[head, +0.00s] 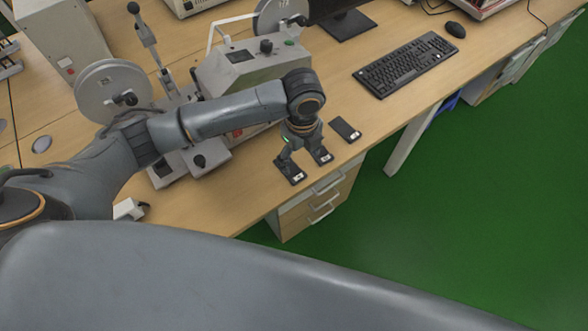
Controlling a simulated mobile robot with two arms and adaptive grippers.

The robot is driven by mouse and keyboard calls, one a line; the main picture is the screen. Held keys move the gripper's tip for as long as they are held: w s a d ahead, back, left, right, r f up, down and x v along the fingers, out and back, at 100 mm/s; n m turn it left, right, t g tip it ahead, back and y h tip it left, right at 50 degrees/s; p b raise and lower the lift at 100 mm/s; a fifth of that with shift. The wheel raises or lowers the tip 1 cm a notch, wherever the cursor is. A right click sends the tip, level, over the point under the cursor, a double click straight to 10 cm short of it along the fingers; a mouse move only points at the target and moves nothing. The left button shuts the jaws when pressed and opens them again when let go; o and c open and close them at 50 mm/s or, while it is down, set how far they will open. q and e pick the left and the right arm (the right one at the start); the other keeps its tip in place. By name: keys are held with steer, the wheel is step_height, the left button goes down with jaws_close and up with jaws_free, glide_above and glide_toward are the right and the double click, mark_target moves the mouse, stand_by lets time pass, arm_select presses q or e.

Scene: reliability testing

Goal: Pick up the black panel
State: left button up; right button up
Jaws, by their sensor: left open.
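Three small black panels lie near the front edge of the desk: a left one (291,173), a middle one (323,157) and a right one (345,128). Each has a small light mark at one end. My left gripper (302,154) is open and points down over the left and middle panels. Its fingers partly hide both panels. I cannot tell whether the fingers touch either one. The right panel is uncovered. My right gripper is out of view.
A grey testing machine (237,69) with reels stands behind my left arm. A black keyboard (404,65), a mouse (455,29) and a monitor stand (345,26) are farther back right. Drawers (322,207) sit under the desk edge. Bare desk lies between panels and keyboard.

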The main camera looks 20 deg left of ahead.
arm_select(q)
glide_above(300, 178)
step_height(300, 178, down, 4)
steer(key=shift+w+a+f, duration=0.1)
steer(key=shift+w+f, duration=0.05)
steer(key=shift+f, duration=0.1)
steer(key=shift+s+f+p, duration=0.2)
steer(key=shift+f+p, duration=0.45)
steer(key=shift+f, duration=1.95)
steer(key=c, duration=1.1)
